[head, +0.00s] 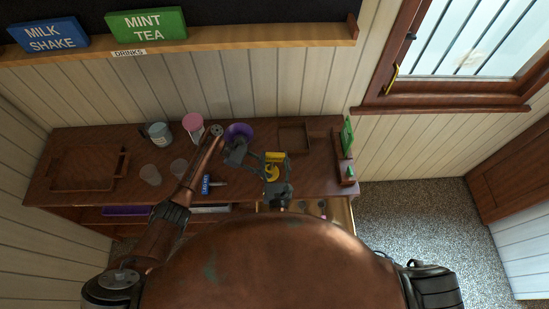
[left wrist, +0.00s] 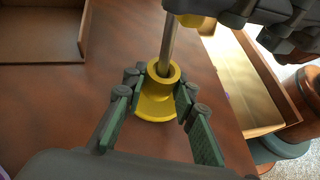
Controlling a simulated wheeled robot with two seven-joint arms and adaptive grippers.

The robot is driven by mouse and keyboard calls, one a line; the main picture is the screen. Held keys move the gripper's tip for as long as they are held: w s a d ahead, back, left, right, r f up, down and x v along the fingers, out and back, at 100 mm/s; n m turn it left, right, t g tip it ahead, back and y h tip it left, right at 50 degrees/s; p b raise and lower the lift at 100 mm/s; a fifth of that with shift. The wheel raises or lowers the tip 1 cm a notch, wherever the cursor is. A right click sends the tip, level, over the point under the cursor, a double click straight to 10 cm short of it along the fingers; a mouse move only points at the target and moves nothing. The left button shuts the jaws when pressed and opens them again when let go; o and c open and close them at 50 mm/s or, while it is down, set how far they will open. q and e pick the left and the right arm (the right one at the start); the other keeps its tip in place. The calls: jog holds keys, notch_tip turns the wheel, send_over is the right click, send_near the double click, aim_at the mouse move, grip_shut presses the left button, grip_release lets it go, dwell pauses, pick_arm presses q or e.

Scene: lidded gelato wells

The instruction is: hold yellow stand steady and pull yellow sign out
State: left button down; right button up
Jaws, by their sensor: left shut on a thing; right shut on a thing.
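The yellow stand (left wrist: 158,95) is a round base with a collar, upright on the brown counter. It also shows in the head view (head: 271,174). My left gripper (left wrist: 160,100) is shut around its collar, one finger on each side. A grey metal post (left wrist: 168,48) rises from the collar, its lower end hidden inside. The yellow sign (head: 275,157) is above the stand, and only a small yellow part (left wrist: 197,20) shows in the left wrist view. My right gripper (head: 283,163) is shut on the sign at the top of the post, partly hiding it.
A blue sign (head: 206,184) lies on the counter to the left. A purple round item (head: 239,131) and a shallow wooden tray (head: 293,138) are behind. A green sign (head: 347,137) stands at the right end. An open drawer (left wrist: 240,85) juts out at the front.

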pick_arm(q)
jog(key=shift+s+a+f, duration=0.15)
jog(key=shift+a+f, duration=0.05)
jog(key=shift+f, duration=0.2)
pick_arm(e)
jog(key=shift+r, duration=3.15)
pick_arm(q)
jog(key=c, duration=1.5)
grip_release()
pick_arm(e)
jog(key=shift+d, duration=0.1)
pick_arm(q)
jog(key=shift+a, duration=0.1)
jog(key=v, duration=1.1)
jog(key=shift+w+r, duration=0.3)
jog(key=shift+r, duration=0.25)
